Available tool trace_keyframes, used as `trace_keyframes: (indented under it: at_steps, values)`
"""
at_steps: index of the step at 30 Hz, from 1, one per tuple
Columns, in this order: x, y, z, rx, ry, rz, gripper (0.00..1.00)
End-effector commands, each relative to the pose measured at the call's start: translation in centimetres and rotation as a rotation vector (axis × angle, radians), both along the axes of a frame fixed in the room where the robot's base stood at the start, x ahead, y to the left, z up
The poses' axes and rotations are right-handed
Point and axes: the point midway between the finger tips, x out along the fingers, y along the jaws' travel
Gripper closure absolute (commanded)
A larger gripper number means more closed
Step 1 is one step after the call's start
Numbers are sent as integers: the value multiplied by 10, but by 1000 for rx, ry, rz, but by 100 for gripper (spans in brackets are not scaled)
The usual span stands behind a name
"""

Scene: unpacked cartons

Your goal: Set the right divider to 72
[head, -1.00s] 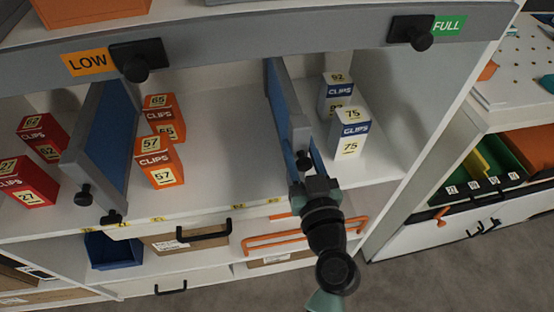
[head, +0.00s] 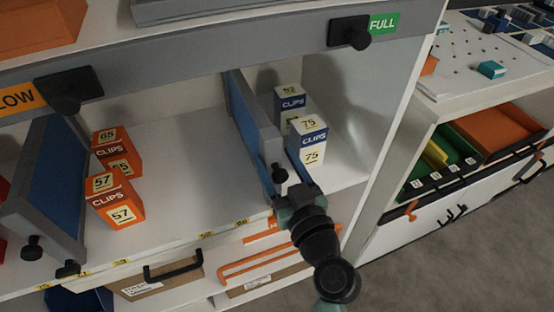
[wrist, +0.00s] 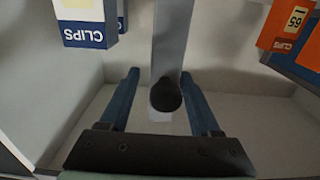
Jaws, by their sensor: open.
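The right divider (head: 253,127) is a blue panel with a grey frame, standing between the orange clips boxes and the blue-and-white ones. Its black knob shows at the front in the head view (head: 279,174) and in the wrist view (wrist: 166,95). My gripper (wrist: 163,85) has its blue fingers apart, one on each side of the knob and the grey front post, with gaps visible. In the head view my gripper covers the divider's lower front and the shelf-edge marks there. Yellow number labels (head: 207,235) run along the shelf edge, too small to read surely.
Orange boxes 65 (head: 115,150) and 57 (head: 115,200) stand left of the divider. White-and-blue boxes 75 (head: 309,142) and 92 (head: 289,98) stand close to its right. The left divider (head: 48,190) is further left. A drawer unit (head: 440,195) stands right.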

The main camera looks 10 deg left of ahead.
Motion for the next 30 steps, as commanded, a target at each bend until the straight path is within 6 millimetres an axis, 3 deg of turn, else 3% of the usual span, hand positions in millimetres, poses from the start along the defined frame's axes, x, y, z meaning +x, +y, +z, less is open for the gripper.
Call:
trace_keyframes:
  at_steps: [18,30]
  values:
    - [-93,-65,-1,0,1,-7,36]
    - [-105,-73,0,0,-1,-5,36]
